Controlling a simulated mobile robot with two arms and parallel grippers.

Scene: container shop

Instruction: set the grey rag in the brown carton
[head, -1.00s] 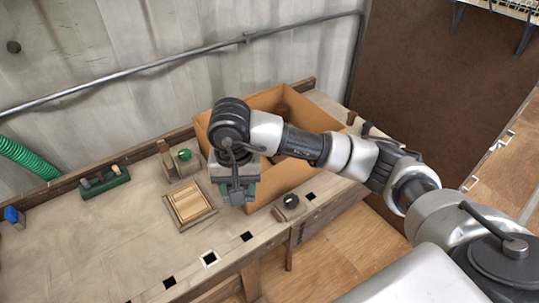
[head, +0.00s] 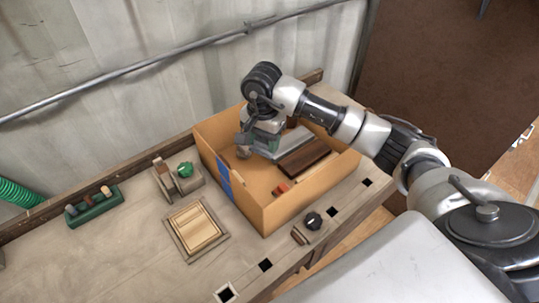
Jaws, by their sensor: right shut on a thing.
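The brown carton (head: 284,213) stands open on the workbench, with a strip of blue tape on its left side. My right gripper (head: 244,143) is inside the carton's opening, near its back left wall. It is shut on a small greyish thing (head: 243,153), which seems to be the grey rag. The gripper hides most of it, and I cannot tell whether it touches the carton floor. My left gripper is not in view.
The carton also holds a dark brown block (head: 304,158) and a small red piece (head: 282,188). On the bench (head: 120,250) are a wooden slatted tray (head: 196,229), a green-knobbed vise-like tool (head: 180,176), a green rack (head: 93,207) and a black knob (head: 313,220).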

